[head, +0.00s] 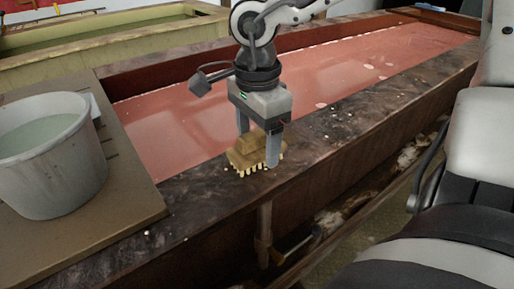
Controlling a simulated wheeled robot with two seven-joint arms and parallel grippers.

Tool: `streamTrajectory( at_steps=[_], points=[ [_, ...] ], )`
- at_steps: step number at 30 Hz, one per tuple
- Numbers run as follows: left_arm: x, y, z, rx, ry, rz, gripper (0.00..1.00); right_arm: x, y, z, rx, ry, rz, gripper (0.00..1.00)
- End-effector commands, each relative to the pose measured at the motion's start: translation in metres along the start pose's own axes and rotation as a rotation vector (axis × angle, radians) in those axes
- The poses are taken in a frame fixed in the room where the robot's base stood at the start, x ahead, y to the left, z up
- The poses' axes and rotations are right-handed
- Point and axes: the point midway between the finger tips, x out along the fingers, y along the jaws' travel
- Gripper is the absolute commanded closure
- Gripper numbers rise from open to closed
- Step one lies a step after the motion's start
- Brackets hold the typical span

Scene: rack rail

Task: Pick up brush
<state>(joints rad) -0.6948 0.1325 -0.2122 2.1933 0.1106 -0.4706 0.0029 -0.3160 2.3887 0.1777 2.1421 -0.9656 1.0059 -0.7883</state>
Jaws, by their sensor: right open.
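The brush (246,158) is a tan wooden block with pale bristles pointing down. It rests on the dark, worn rim (205,190) of the long trough, near the trough's front edge. My right gripper (258,147) points down from above at the brush, its jaws open. One finger is at the brush's far left side and the other is in front of its right end, so the fingers straddle it. I cannot tell whether either finger touches it. My left gripper is not in view.
The trough holds reddish liquid (330,85). A whitish bucket (50,155) stands on a wooden board (130,205) at the left. A yellowish trough (110,50) lies behind. A wooden-handled tool (290,252) is low in front. The rim right of the brush is clear.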

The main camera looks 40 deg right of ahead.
Motion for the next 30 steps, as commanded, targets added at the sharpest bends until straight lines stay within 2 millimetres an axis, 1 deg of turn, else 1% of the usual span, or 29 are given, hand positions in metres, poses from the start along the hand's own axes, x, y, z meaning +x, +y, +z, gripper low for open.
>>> streamTrajectory(
  at_steps=[1,3,11,12,14,15,16,17,26,30],
  points=[
    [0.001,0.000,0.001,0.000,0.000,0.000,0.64,0.007,0.001,0.000,-0.001,0.002,0.003,0.29],
    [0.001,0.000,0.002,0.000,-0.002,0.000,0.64,0.012,0.001,0.000,0.000,0.000,0.002,0.29],
    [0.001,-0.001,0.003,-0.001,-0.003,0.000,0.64,0.014,0.001,0.000,-0.001,-0.001,0.000,0.29],
    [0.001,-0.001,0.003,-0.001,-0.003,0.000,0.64,0.014,0.000,0.000,-0.001,-0.001,0.000,0.40],
    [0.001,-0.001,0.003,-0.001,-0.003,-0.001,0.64,0.014,0.000,0.000,-0.001,-0.001,0.000,0.57],
    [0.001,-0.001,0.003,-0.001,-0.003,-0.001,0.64,0.014,0.000,0.000,-0.001,-0.001,0.000,0.68],
    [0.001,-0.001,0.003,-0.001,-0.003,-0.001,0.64,0.014,0.000,0.000,-0.001,-0.001,0.000,0.76],
    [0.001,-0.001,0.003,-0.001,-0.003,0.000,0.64,0.014,0.000,0.000,-0.001,-0.001,0.000,0.80],
    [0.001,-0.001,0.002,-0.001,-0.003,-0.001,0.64,0.012,0.000,0.000,-0.001,-0.001,-0.002,0.80],
    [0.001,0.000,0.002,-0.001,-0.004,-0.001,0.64,0.004,-0.001,0.000,0.000,-0.001,-0.004,0.80]
  ],
)
